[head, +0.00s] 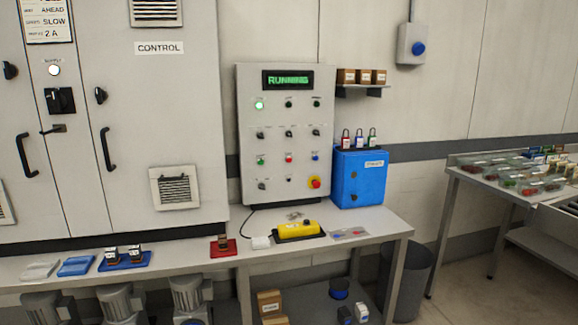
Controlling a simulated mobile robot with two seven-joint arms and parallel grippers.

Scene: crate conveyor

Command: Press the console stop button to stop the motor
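The grey console (275,130) stands upright at the back of the bench, in the middle of the head view. Its display (288,80) reads RUNNING in green. A green lamp (259,105) is lit at its upper left. A small red button (289,159) sits in the lower middle, between a green button (261,160) and a blue button (315,156). A red mushroom button on yellow (314,182) is at the lower right. Labels are too small to read. Neither of my grippers is in view.
A blue box (358,180) with padlocks on top stands right of the console. A yellow pendant (297,229) lies on the bench (200,265) before it. A grey control cabinet (160,110) is at left. A bin (410,278) stands between the bench and a right-hand table (485,183).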

